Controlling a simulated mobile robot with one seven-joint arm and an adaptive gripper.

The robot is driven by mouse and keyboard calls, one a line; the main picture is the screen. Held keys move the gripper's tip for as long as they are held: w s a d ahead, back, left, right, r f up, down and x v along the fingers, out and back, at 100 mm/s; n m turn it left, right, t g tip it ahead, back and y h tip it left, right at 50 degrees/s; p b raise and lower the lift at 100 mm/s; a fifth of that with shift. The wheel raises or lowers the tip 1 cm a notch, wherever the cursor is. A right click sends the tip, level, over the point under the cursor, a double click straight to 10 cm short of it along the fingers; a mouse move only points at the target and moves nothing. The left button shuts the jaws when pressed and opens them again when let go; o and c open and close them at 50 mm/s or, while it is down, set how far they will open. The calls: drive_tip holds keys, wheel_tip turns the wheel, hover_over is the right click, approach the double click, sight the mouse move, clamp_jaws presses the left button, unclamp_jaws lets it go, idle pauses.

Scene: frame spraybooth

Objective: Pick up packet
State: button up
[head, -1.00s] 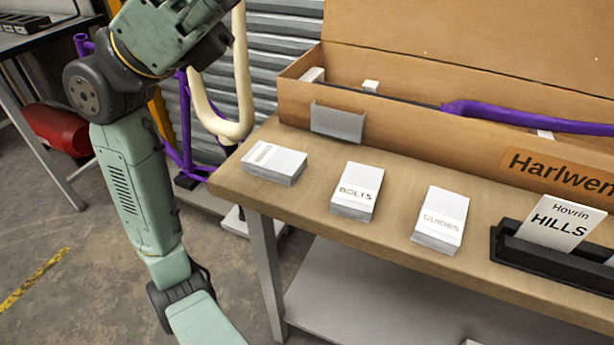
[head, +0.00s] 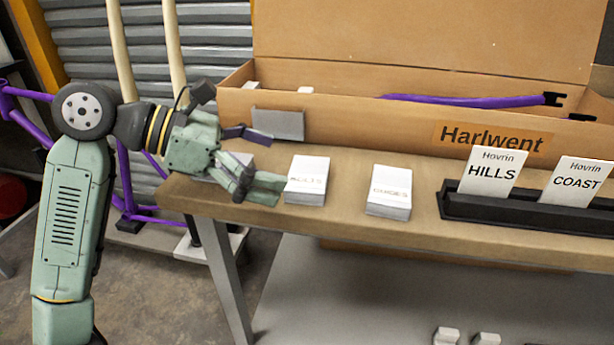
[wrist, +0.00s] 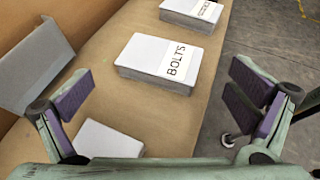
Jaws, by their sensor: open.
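Three white packets stand in a row on the wooden bench (head: 340,222). The BOLTS packet (head: 306,182) is the middle one; in the wrist view it (wrist: 160,62) lies ahead, between and beyond my fingertips. The GUIDES packet (head: 389,192) is to its right and is cut off at the top of the wrist view (wrist: 193,12). The leftmost packet (head: 238,158) is mostly hidden behind my gripper; its top shows low in the wrist view (wrist: 108,141), label not visible. My gripper (head: 259,163) is open and empty, its fingers spread over the bench's left end.
A long cardboard box (head: 350,125) marked Harlwent stands behind the packets, with a grey plate (head: 278,124) on its front near my upper finger. Purple tubes (head: 460,101) lie in it. A black holder (head: 455,205) with HILLS and COAST cards is at right.

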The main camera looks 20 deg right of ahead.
sight(308, 173)
drive_tip(key=shift+p+x, duration=0.35)
drive_tip(key=shift+x, duration=2.05)
drive_tip(key=shift+c, duration=0.6)
drive_tip(key=c, duration=0.9)
